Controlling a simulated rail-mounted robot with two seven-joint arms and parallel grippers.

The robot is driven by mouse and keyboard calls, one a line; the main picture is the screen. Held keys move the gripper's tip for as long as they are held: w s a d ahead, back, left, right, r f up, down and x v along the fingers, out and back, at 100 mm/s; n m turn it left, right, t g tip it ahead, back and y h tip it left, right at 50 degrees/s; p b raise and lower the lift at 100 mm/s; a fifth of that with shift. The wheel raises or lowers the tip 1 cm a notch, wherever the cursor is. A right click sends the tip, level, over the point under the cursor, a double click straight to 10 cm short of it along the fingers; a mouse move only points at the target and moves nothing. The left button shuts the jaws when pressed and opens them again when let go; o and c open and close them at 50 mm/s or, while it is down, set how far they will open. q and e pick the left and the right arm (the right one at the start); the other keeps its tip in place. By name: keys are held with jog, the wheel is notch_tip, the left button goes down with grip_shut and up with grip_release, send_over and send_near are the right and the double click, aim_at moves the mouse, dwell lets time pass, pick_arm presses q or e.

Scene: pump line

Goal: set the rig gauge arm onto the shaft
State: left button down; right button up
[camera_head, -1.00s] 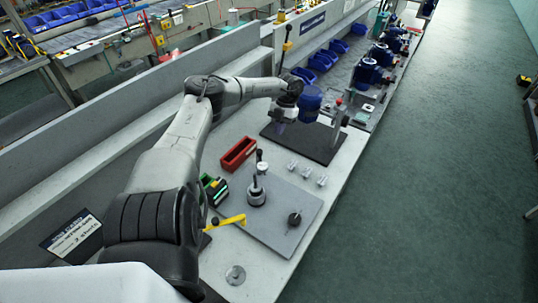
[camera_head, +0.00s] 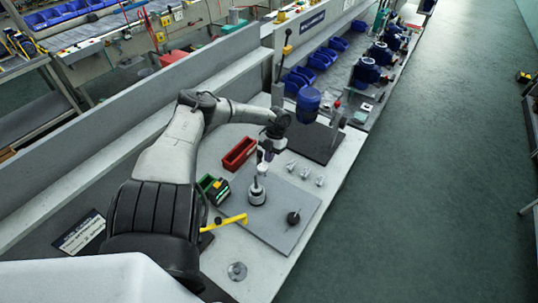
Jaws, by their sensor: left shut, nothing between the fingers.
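My left gripper (camera_head: 263,168) is shut and empty, pointing down above the back of the grey plate (camera_head: 266,236). It is just behind and above a silver, dark-topped cylinder (camera_head: 257,196) with a thin upright stem, which stands on the plate. I cannot tell whether the gripper touches anything there. A dark round piece with a short stem (camera_head: 294,218) sits on the plate's right part. A yellow bar (camera_head: 232,220) with a dark end lies across the plate's left edge. Which piece is the gauge arm and which the shaft is not clear from this view. My right gripper is not in view.
A metal disc (camera_head: 237,271) lies in front. A blue-headed machine (camera_head: 308,103) stands behind on a black mat (camera_head: 318,143).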

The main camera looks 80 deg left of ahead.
pick_arm(q)
jog(key=shift+d, duration=0.1)
dwell(0.4)
jog(key=s+m, duration=0.1)
jog(key=m, duration=0.1)
jog(key=s+m+g+y+p, duration=0.1)
jog(key=shift+d+m, duration=0.4)
jog(key=shift+w, duration=0.1)
jog(key=shift+w+a+f, duration=0.1)
jog(key=shift+f, duration=0.05)
jog(key=w+a+r+b, duration=0.4)
jog(key=w+r, duration=0.1)
jog(key=r, duration=0.4)
jog(key=shift+w+a+r, duration=0.25)
jog(key=shift+w+r, duration=0.1)
jog(key=shift+w, duration=0.05)
